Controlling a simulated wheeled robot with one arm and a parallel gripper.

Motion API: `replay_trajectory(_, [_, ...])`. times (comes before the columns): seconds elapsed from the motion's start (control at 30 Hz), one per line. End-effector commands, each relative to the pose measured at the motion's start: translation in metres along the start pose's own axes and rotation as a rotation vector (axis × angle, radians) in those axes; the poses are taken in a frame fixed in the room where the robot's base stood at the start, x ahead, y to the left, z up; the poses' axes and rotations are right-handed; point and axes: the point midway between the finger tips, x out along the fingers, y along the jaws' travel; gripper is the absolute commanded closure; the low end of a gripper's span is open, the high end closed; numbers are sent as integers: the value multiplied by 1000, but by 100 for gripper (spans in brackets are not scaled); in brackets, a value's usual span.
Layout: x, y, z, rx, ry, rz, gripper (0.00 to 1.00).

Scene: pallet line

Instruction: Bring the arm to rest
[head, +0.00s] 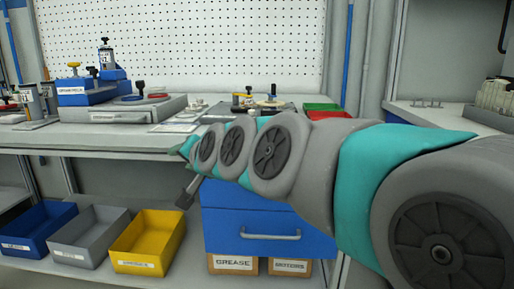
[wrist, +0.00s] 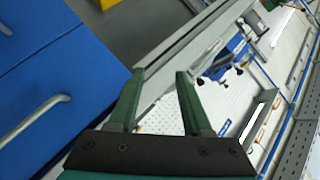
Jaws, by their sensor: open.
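My arm, grey and teal, stretches from the right side of the head view toward the middle, in front of the workbench (head: 60,138). My gripper (head: 188,194) shows at its far end, small and dark, in front of the bench edge and beside the blue drawer unit (head: 262,232). In the wrist view my gripper (wrist: 160,74) has two green fingers apart with nothing between them. The blue drawer fronts (wrist: 50,85) fill the left of that view.
Blue (head: 35,228), grey (head: 88,236) and yellow (head: 148,242) bins stand on the lower shelf. Fixtures (head: 130,107) stand on the benchtop, with red (head: 328,115) and green (head: 320,107) trays to the right. Boxes (head: 234,264) sit under the drawers.

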Motion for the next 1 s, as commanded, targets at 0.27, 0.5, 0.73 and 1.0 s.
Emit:
replay_trajectory(0.27, [-91, 177, 74, -194, -354, 420, 51])
replay_trajectory(0.5, [-217, 286, 146, -223, -703, 710, 51])
replay_trajectory(0.73, [-313, 328, 198, -177, -956, 858, 51])
replay_trajectory(1.0, [-338, 334, 210, -161, -1021, 888, 51])
